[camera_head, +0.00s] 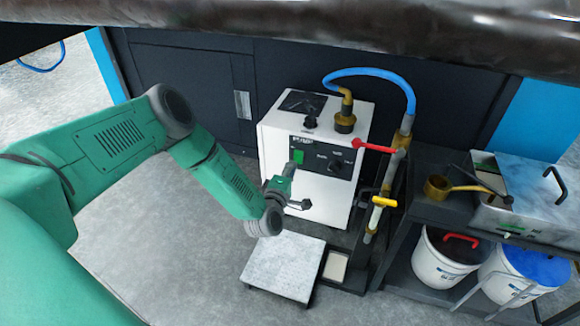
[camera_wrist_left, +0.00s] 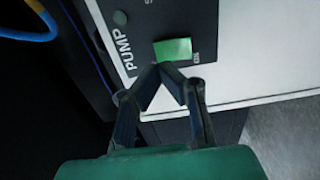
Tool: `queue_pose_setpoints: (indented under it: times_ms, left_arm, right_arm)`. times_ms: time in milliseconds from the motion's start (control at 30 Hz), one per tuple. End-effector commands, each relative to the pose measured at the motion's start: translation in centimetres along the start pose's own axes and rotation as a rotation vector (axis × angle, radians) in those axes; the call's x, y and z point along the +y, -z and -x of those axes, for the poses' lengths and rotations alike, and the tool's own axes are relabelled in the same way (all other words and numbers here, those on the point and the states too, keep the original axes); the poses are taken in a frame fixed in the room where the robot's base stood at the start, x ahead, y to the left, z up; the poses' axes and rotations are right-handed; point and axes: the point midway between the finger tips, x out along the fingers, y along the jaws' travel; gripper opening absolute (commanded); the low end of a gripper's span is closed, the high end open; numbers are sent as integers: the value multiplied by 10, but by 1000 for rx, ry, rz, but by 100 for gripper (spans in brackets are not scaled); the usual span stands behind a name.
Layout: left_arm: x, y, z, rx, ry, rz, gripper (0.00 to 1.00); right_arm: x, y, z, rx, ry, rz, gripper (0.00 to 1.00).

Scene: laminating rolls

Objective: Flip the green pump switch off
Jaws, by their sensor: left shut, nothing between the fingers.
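The white pump box (camera_head: 322,200) stands on the floor against the dark cabinet, with a black control panel on its front. The green pump switch (camera_head: 299,156) sits on the panel's left part, under the pump label. In the left wrist view the green switch (camera_wrist_left: 173,49) is just beyond my left gripper (camera_wrist_left: 168,68), whose fingertips are together and empty. The tips appear at the switch's lower edge; I cannot tell whether they touch it. In the head view my left gripper (camera_head: 290,170) is in front of the panel just below the switch. My right gripper is not in view.
A blue hose (camera_head: 372,72) arches from the pump to a pipe with a red lever (camera_head: 375,147) and a yellow handle (camera_head: 384,202). A grey platform (camera_head: 284,266) lies on the floor below my left arm. White buckets (camera_head: 440,258) stand on the rack at right.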

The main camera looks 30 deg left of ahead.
Motion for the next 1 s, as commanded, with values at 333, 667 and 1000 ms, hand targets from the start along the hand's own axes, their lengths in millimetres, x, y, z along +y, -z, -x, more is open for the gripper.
queue_pose_setpoints:
  times_ms: [333, 667, 1000]
  left_arm:
    - [10, 0, 53, -2, 3, 1, 0]
    - [13, 0, 90, -1, 0, 1, 0]
    - [13, 0, 92, 0, -1, 1, 0]
  right_arm:
    - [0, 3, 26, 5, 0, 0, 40]
    - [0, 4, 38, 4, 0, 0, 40]
    - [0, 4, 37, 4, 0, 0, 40]
